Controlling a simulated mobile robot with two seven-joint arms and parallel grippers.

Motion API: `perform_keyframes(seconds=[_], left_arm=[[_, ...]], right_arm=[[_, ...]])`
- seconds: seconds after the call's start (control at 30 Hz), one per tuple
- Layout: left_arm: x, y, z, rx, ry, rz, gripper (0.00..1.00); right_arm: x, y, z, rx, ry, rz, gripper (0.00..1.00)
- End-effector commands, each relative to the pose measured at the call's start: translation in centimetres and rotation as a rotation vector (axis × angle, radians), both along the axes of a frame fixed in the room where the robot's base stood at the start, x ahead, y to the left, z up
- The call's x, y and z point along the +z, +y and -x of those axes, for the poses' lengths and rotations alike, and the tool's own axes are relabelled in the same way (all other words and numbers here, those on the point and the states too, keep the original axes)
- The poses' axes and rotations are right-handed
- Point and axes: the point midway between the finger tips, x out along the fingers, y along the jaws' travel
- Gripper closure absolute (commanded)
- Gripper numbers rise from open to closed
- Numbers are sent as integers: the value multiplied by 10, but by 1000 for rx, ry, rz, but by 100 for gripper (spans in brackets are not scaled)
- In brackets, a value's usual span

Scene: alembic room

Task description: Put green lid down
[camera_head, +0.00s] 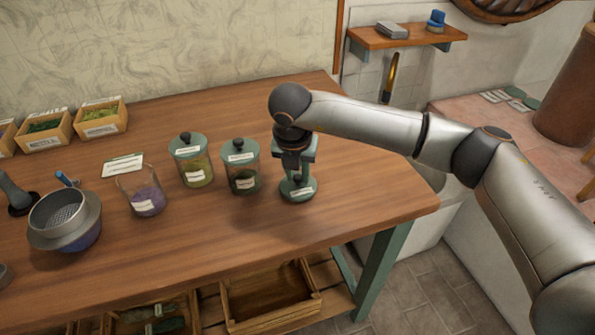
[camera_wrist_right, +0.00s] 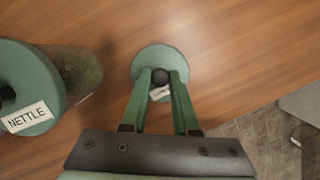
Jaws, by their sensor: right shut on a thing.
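The green lid (camera_head: 297,194), a round disc with a dark knob and a white label, is at the right part of the wooden table. My right gripper (camera_head: 294,172) points down and is shut on its knob. In the right wrist view the lid (camera_wrist_right: 158,58) sits level beyond the fingers, with the knob between the fingertips (camera_wrist_right: 160,80). The lid is at or just above the tabletop; I cannot tell if it touches. An open glass jar with purple contents (camera_head: 147,200) stands to the left, without a lid. My left gripper is not in view.
Two jars with green lids stand between: one with yellow-green contents (camera_head: 196,172) and a darker one (camera_head: 243,182) close beside the held lid. A grey sieve on a bowl (camera_head: 65,220) stands at left. The table (camera_head: 360,190) is clear to the right, up to its edge.

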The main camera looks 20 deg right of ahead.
Motion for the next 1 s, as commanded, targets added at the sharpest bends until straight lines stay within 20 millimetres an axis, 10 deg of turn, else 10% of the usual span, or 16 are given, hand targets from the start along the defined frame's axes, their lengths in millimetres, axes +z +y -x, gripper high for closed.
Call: perform_keyframes(seconds=[0.37, 0.4, 0.63, 1.0], left_arm=[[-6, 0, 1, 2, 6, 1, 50], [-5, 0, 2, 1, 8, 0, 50], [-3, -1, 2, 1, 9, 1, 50], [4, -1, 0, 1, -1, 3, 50]], right_arm=[[-7, 0, 0, 0, -1, 0, 100], [-5, 1, 0, 0, -1, 0, 69], [-4, 1, 0, 0, -1, 0, 43], [2, 1, 0, 1, -3, -1, 42]])
